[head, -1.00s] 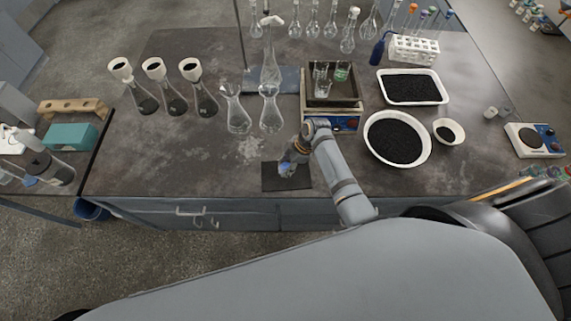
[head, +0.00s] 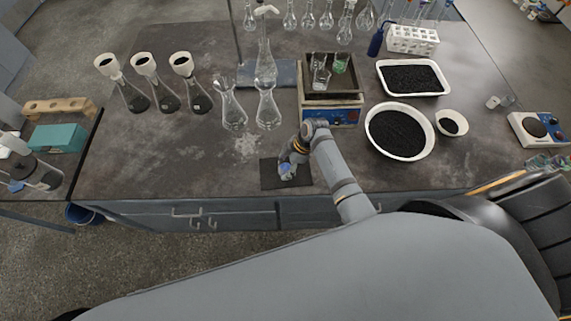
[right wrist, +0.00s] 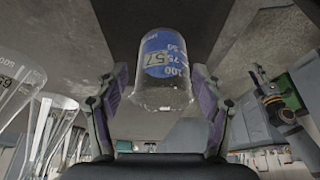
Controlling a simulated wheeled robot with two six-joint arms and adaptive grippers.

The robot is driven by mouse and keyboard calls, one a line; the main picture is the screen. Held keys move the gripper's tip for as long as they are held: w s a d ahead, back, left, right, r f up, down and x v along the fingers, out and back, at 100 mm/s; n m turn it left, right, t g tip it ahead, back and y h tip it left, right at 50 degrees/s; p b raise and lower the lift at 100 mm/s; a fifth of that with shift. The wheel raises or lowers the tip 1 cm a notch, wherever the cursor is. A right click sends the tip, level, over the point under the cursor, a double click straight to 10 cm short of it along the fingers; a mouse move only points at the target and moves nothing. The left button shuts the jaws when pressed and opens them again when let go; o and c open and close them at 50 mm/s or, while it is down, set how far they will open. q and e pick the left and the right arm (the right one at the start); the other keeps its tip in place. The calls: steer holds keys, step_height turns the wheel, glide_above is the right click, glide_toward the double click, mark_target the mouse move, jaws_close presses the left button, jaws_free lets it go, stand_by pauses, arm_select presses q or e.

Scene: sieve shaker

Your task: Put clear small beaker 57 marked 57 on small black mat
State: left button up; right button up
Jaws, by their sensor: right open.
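The clear small beaker 57 (right wrist: 163,75), with a blue label marked 57, shows between the fingers of my right gripper (right wrist: 160,105) in the right wrist view. The fingers are open, with a small gap visible on either side of the beaker. In the head view the beaker (head: 287,170) is over the small black mat (head: 271,182), partly hidden by my right gripper (head: 288,166). The dark mat also shows behind the beaker in the right wrist view (right wrist: 200,25). My left gripper is not in view.
Two empty flasks (head: 234,113) stand behind the mat to the left. A device with a tray of small beakers (head: 332,108) stands behind it. A white bowl of black grains (head: 425,130) is to the right. The bench's front edge is close to the mat.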

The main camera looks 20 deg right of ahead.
steer(key=shift+s+r, duration=0.1)
steer(key=shift+d+r, duration=0.15)
steer(key=shift+r, duration=0.2)
steer(key=w+b+v, duration=0.1)
steer(key=v, duration=1)
steer(key=shift+s+r, duration=0.25)
steer(key=shift+s, duration=0.2)
steer(key=shift+d, duration=0.1)
